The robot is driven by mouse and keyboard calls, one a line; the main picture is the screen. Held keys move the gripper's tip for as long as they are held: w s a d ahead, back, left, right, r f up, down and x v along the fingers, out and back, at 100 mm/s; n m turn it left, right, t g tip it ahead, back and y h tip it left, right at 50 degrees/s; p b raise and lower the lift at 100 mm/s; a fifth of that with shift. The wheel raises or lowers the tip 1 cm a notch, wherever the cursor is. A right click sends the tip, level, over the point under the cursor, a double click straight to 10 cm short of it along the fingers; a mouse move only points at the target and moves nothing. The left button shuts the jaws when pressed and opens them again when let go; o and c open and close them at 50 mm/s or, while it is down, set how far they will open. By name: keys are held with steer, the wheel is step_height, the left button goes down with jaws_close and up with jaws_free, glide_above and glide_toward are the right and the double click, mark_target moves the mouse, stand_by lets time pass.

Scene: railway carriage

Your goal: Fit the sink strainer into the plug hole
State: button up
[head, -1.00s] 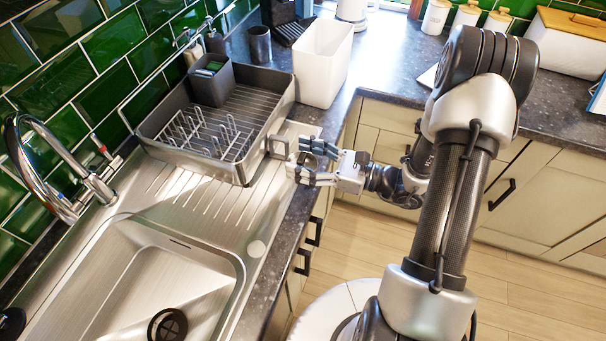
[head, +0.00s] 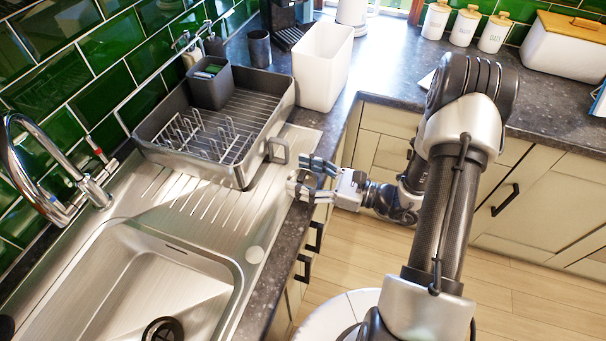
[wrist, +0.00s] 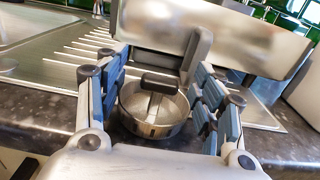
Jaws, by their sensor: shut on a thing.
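The sink strainer (wrist: 150,128) is a small round metal cup with a dark handle on top, seen upright between my fingers in the wrist view. My gripper (wrist: 160,92) is shut on it, with blue-padded fingers at its left and right. In the head view my gripper (head: 308,178) holds it over the worktop's front edge, beside the drainboard. The plug hole (head: 163,330) is a dark ring in the basin floor at the bottom of the head view, partly cut off. It lies well to the left and nearer than my gripper.
The grey dish rack (head: 245,175) stands on the drainboard close to my gripper, its end handle projecting toward it. A white bin (head: 322,65) stands behind. The tap (head: 45,185) arches over the back left of the sink (head: 215,255). The drainboard between gripper and basin is mostly clear.

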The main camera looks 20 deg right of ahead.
steer(key=o, duration=1.2)
